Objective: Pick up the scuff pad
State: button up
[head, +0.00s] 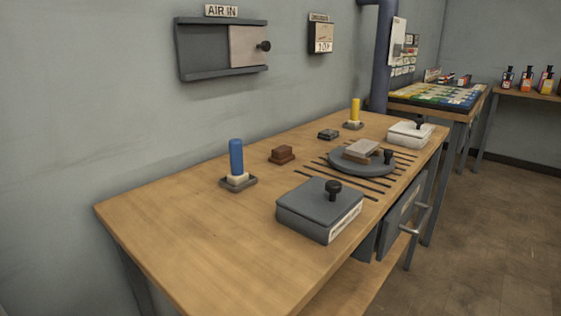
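A small reddish-brown block (282,155), which may be the scuff pad, lies on the wooden workbench (190,240) toward its wall side. It looks like a thicker lower part with a smaller top. No label shows on it, so I cannot be certain what it is. A small dark grey piece (328,134) lies farther back to its right. My gripper is not in view.
A blue cylinder (236,157) stands in a holder left of the block. A lidded grey box (320,208) sits in front. A round grey plate (345,167) bears a pale block (361,150) beside dark slots. A yellow cylinder (355,111) and white box (411,134) stand farther back. The bench's left is clear.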

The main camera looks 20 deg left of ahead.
aim_at(282, 154)
jog(key=z, duration=1.75)
jog(key=i, duration=0.8)
jog(key=u, duration=3.35)
